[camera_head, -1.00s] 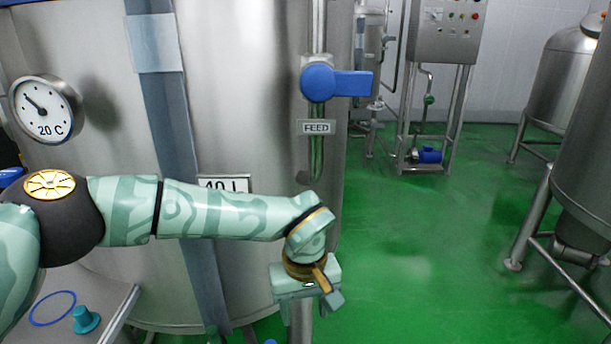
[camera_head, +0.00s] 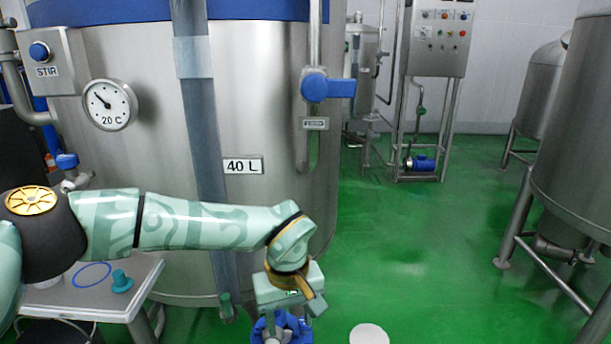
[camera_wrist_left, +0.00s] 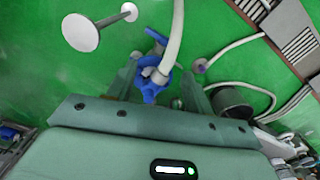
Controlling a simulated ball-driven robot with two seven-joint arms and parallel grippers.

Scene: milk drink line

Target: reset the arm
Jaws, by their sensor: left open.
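My left arm (camera_head: 190,222) comes in from the left, pale green with a darker pattern, and reaches across the front of the steel tank (camera_head: 270,90). My left gripper (camera_head: 290,304) hangs at its end, pointing down, open. In the left wrist view the two fingers of the left gripper (camera_wrist_left: 160,92) stand apart. A blue fitting with a pale hose (camera_wrist_left: 150,80) shows between and beyond them; I see no contact. The blue fitting (camera_head: 280,328) also shows below the gripper in the head view. My right gripper is not in view.
The tank carries a blue valve handle (camera_head: 328,88), a gauge (camera_head: 110,105) and a 40 L plate (camera_head: 242,166). A steel side table (camera_head: 60,295) stands at lower left. A white disc (camera_head: 369,334) is at the bottom.

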